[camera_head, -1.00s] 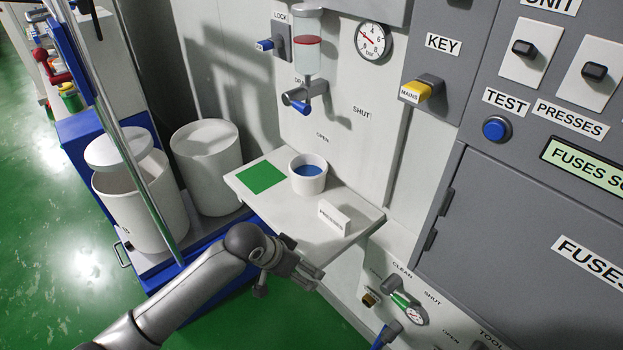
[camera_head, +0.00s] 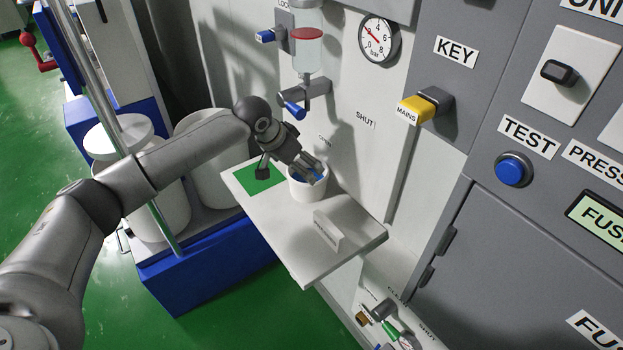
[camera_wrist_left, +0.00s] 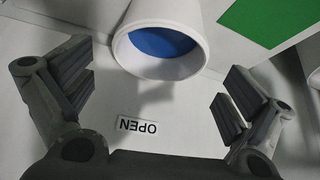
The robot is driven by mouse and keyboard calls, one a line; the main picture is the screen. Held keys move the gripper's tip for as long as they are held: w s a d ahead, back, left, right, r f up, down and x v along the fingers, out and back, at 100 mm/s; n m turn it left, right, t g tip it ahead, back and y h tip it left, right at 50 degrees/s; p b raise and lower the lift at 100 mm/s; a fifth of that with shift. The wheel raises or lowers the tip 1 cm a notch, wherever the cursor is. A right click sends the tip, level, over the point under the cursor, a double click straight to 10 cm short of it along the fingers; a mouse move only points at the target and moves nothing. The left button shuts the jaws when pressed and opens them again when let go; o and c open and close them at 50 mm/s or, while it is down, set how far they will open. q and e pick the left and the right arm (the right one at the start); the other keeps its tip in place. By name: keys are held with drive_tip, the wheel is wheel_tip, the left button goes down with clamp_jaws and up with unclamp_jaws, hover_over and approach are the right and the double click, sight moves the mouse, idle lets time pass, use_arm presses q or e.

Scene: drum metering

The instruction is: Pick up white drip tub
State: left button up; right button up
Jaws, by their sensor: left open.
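The white drip tub (camera_head: 303,191) stands upright on the small white shelf (camera_head: 283,237), beside a green square (camera_head: 259,179). Blue shows inside it. My left gripper (camera_head: 288,171) is open and empty, over and beside the tub, and its fingers hide part of the rim. In the left wrist view, the tub (camera_wrist_left: 190,62) lies between the lines of the two open fingers, at the upper middle, with its blue inside facing the camera. I cannot tell whether a finger touches it. My right gripper is not in view.
A small labelled block (camera_head: 328,231) stands on the shelf's front part. A tap with a blue handle (camera_head: 296,108) hangs above the tub under a clear vessel (camera_head: 308,52). Two white drums (camera_head: 160,190) stand at left on a blue cart (camera_head: 205,262).

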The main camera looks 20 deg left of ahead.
use_arm(q)
drive_tip(key=x, duration=0.2)
drive_tip(key=shift+w+f, duration=0.1)
drive_tip(key=shift+f, duration=0.15)
drive_tip(key=shift+w+d+f, duration=0.15)
drive_tip(key=shift+f, duration=0.1)
drive_tip(key=x, duration=0.3)
drive_tip(key=shift+w+f+p, duration=0.15)
drive_tip(key=shift+f+p, duration=0.25)
drive_tip(key=shift+w+f, duration=0.2)
drive_tip(key=shift+f, duration=0.15)
drive_tip(key=shift+c, duration=0.6)
drive_tip(key=c, duration=0.7)
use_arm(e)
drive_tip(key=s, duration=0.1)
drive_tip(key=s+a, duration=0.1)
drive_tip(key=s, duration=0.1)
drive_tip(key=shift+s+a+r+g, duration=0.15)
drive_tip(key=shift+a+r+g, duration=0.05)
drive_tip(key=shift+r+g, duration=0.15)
